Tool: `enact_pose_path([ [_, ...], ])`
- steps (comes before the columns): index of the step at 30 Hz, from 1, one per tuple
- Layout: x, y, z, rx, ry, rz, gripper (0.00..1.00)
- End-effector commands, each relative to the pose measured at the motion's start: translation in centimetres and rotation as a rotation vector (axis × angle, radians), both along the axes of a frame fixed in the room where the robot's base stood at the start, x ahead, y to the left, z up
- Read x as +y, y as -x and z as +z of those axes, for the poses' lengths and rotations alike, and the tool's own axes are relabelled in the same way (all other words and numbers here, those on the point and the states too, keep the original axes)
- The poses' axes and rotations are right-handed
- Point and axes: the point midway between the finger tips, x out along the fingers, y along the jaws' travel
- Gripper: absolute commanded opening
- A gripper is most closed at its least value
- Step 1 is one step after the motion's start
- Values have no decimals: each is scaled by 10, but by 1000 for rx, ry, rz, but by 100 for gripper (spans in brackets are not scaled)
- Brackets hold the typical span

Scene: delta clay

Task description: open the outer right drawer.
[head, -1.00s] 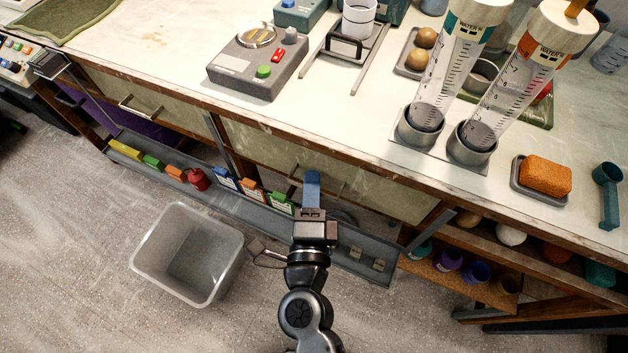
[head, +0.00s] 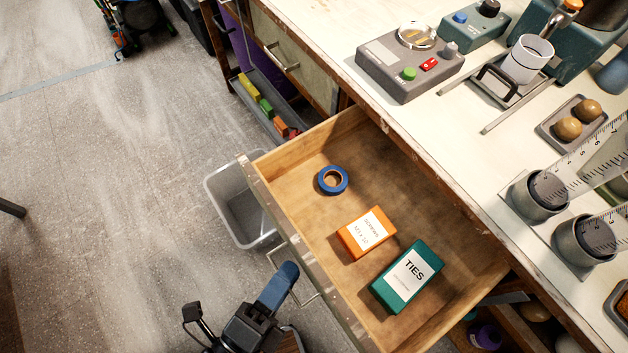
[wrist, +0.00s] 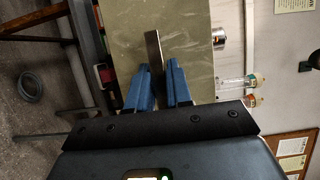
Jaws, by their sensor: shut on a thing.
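The right drawer (head: 345,225) stands well out from the bench in the head view. It is a wooden drawer with a worn pale green front, seen from above. A blue tape roll (head: 322,182), an orange screws box (head: 352,243) and a green ties box (head: 378,290) lie in it. My gripper (head: 289,270) is at the metal bar handle (head: 311,298) on its front, shut on it. In the wrist view my blue fingers (wrist: 158,68) lie on either side of the handle (wrist: 153,45), in front of the green drawer front (wrist: 188,35).
A grey bin (head: 222,205) stands on the floor by the drawer's left end. The left drawer (head: 295,65) is closed. The worktop (head: 440,130) carries a control box (head: 385,75) and glass cylinders (head: 590,165).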

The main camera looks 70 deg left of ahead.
Motion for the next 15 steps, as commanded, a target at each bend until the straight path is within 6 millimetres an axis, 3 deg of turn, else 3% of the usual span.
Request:
enact_pose_path([
  [6,-7,24,-2,1,2,-2,0],
  [15,-8,32,-1,0,1,-1,0],
])
